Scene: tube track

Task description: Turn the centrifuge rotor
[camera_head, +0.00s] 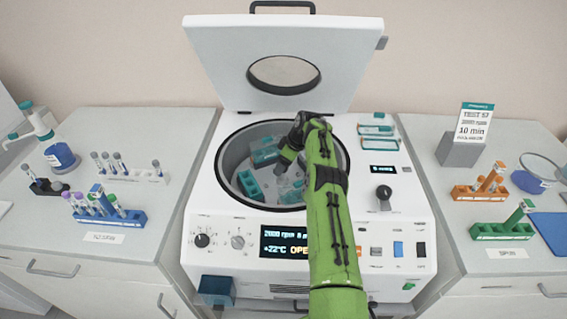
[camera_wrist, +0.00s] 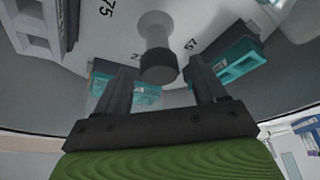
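The centrifuge (camera_head: 215,225) stands open in the head view, its lid (camera_head: 225,60) raised. In its round bowl lies the pale rotor (camera_head: 272,186) with several teal buckets; it also shows in the wrist view (camera_wrist: 205,14) with printed numbers. In the wrist view a grey central knob with a dark cap (camera_wrist: 158,66) rises from the rotor. My gripper (camera_wrist: 160,66) is open, with a finger on each side of the knob and gaps between. In the head view my gripper (camera_head: 287,157) reaches into the bowl. My green arm hides the bowl's right part.
The grey bowl wall surrounds the rotor closely, and teal buckets (camera_wrist: 240,60) sit near my fingers. Tube racks (camera_head: 110,217) stand on the left counter; green (camera_head: 502,232) and orange (camera_head: 480,193) racks stand on the right. The centrifuge's front panel (camera_head: 285,242) lies under my arm.

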